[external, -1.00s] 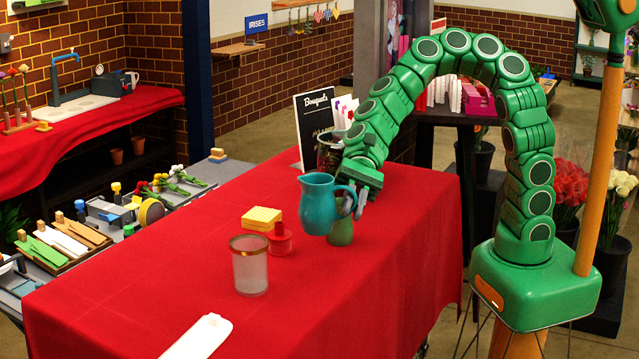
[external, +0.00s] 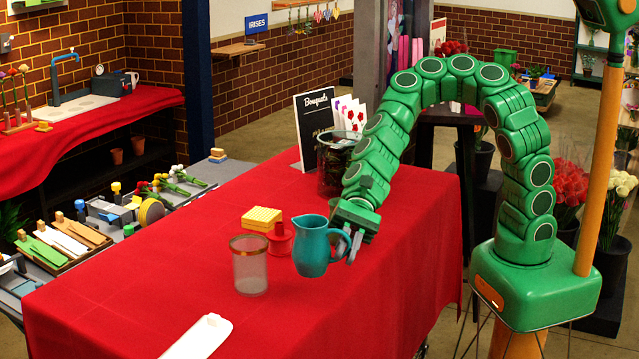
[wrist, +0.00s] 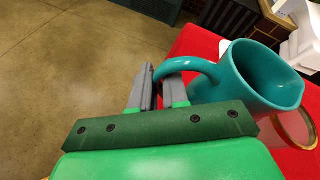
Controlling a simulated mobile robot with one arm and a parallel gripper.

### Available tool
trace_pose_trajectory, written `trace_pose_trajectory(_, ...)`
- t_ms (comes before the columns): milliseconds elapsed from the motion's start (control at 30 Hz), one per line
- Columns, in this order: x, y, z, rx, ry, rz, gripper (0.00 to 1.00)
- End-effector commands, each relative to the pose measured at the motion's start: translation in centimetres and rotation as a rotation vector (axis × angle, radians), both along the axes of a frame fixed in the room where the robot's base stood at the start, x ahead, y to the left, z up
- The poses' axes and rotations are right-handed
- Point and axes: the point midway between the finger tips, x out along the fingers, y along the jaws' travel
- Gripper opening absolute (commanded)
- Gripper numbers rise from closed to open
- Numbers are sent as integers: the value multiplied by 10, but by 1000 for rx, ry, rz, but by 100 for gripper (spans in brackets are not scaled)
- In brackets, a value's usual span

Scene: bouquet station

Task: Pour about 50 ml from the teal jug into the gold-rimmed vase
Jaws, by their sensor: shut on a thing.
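The teal jug (external: 311,247) is close to upright, just right of the gold-rimmed vase (external: 249,266) in the external view. My gripper (external: 351,246) is shut on the jug's handle from the right. In the wrist view the jaws (wrist: 160,92) close around the handle of the jug (wrist: 252,75). The jug's mouth faces the camera, but I cannot make out any liquid in it. The vase is frosted and stands upright on the red tablecloth. Part of its gold rim (wrist: 299,128) shows beyond the jug in the wrist view. The gap between jug and table is hard to judge.
A yellow block (external: 262,217) and a red holder (external: 279,240) stand behind the vase and jug. A dark glass jar (external: 332,165) and a sign (external: 316,125) are at the back. A white tray (external: 200,338) lies at the front. The table's right side is clear.

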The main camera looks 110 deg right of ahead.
Motion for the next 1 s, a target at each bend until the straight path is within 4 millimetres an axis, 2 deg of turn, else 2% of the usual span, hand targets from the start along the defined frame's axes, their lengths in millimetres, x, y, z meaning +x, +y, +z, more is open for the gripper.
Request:
trace_pose_trajectory(200, -1, 1, -30, 4, 5, 4, 0)
trace_pose_trajectory(400, -1, 1, -43, 4, 2, 3, 0)
trace_pose_trajectory(1000, 2, -2, -42, 19, 35, -1, 0)
